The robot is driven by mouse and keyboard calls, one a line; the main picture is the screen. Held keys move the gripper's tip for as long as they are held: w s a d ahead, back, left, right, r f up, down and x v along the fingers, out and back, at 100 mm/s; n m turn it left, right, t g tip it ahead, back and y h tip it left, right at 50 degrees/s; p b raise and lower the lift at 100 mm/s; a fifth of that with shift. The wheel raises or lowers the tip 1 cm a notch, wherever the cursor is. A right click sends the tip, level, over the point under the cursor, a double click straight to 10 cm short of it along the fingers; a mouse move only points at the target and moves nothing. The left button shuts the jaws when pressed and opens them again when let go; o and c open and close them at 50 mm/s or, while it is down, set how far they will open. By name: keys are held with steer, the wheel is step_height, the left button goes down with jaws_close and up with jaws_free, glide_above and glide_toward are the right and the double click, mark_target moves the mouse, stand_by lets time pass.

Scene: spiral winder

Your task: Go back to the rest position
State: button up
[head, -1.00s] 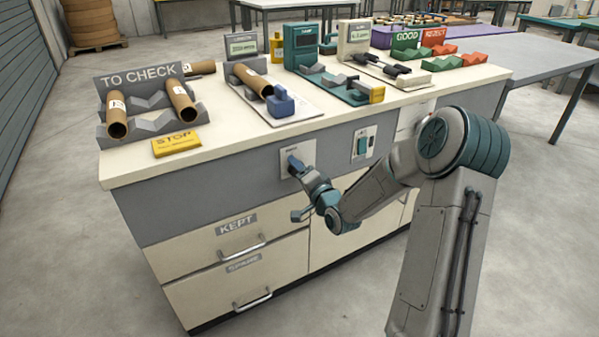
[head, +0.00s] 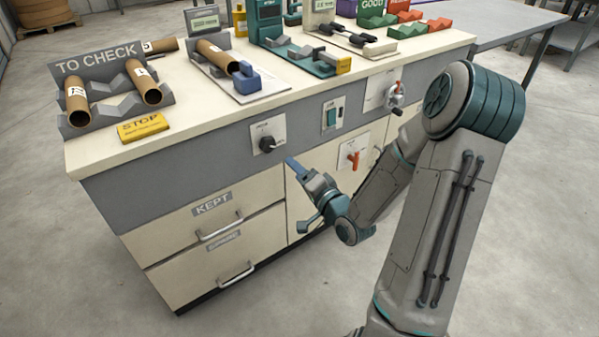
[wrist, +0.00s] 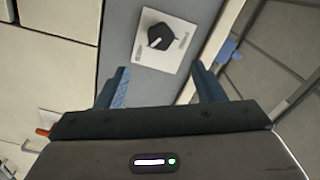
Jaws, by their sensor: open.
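My gripper (head: 300,190) is open and empty in front of the bench's front panel, to the lower right of a black rotary knob (head: 267,144) on a white plate. In the wrist view the two blue fingers of my gripper (wrist: 160,88) stand apart. The knob also shows in the wrist view (wrist: 160,37), beyond the fingertips and clear of them. My arm is bent at the elbow to the right of the bench.
The bench top (head: 190,125) holds a TO CHECK rack (head: 118,92) with cardboard tubes, a yellow STOP block (head: 143,127) and several fixtures. An orange lever (head: 353,159) and a crank (head: 395,98) stick out from the front. The floor is clear.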

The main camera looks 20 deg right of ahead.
steer(key=shift+s, duration=0.1)
stand_by(0.4)
steer(key=s+r+n+g+h+p, duration=0.3)
steer(key=r+g+p, duration=0.1)
steer(key=r+p, duration=0.25)
steer(key=s+r+n+g+h+p, duration=0.3)
steer(key=r+n+g+p, duration=0.1)
steer(key=r+p, duration=0.25)
steer(key=s+a+r+n+g+p, duration=0.2)
steer(key=s+a+r+g+p, duration=0.2)
steer(key=s+r, duration=1.2)
steer(key=s+g+p, duration=0.1)
steer(key=g+p, duration=0.1)
steer(key=p, duration=0.2)
steer(key=shift+s+a+r+n+p, duration=0.2)
steer(key=shift+s+r+n+p, duration=0.1)
steer(key=shift+p, duration=0.1)
